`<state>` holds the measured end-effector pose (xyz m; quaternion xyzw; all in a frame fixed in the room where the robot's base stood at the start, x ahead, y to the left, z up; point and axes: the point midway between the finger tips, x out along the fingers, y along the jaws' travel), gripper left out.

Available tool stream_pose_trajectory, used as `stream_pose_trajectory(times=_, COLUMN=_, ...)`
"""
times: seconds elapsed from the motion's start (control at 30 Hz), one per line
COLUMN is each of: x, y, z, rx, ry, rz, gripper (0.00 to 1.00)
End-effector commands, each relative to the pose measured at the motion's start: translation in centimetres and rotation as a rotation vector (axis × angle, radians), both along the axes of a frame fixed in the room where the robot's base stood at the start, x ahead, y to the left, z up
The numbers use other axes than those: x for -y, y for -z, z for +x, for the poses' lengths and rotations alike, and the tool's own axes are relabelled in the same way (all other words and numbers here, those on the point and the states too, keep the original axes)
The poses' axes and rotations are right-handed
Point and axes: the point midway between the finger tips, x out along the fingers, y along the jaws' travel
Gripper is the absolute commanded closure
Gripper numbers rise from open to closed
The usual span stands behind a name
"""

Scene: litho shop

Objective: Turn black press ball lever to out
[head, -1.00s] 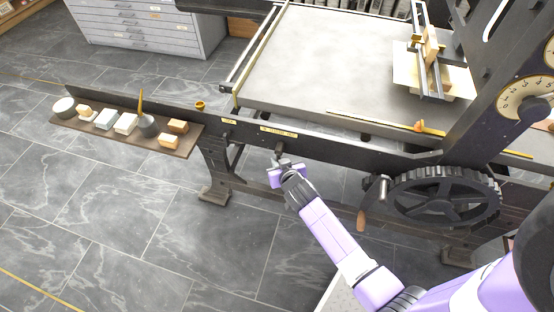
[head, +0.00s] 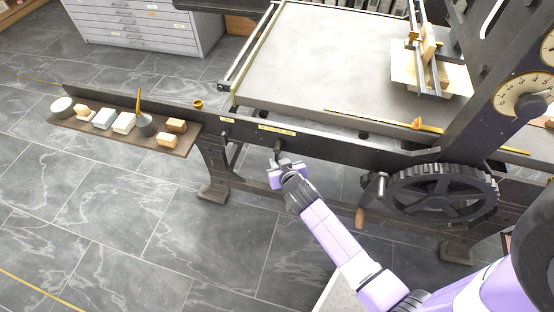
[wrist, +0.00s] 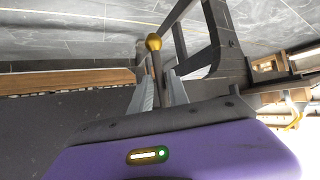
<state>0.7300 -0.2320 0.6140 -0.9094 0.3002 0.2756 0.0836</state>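The black press (head: 330,148) fills the upper right of the head view. Its ball lever shows in the wrist view as a brass ball (wrist: 153,42) on a thin dark rod (wrist: 157,66). My gripper (head: 277,170) is at the press's front rail, below the small label plates. In the wrist view, the two grey fingers of my gripper (wrist: 158,88) stand close on either side of the rod and appear shut on it. The ball stays clear beyond the fingertips. In the head view the ball is too small or hidden to make out.
A large black gear wheel (head: 440,195) and a crank with a wooden handle (head: 361,217) are right of my gripper. A side shelf (head: 100,133) with several small blocks and pots is at the left. Tiled floor (head: 120,225) is open at the lower left.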

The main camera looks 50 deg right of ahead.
Motion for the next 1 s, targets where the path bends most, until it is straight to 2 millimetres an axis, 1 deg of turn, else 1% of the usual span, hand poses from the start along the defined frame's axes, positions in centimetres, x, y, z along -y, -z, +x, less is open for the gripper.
stream_pose_trajectory(times=0.03, x=-0.5, y=-0.6, z=-0.7, rx=0.0, ry=-0.001, rz=0.0, gripper=0.79)
stream_pose_trajectory(times=0.2, x=-1.9, y=-2.1, z=-2.5, rx=0.0, ry=-0.001, rz=0.0, gripper=0.79)
stream_pose_trajectory(times=0.4, x=-2.9, y=-3.1, z=-3.9, rx=-0.001, ry=-0.001, rz=0.0, gripper=0.79)
stream_pose_trajectory(times=1.0, x=-3.0, y=-3.3, z=-4.0, rx=0.001, ry=0.0, rz=-0.001, gripper=0.79)
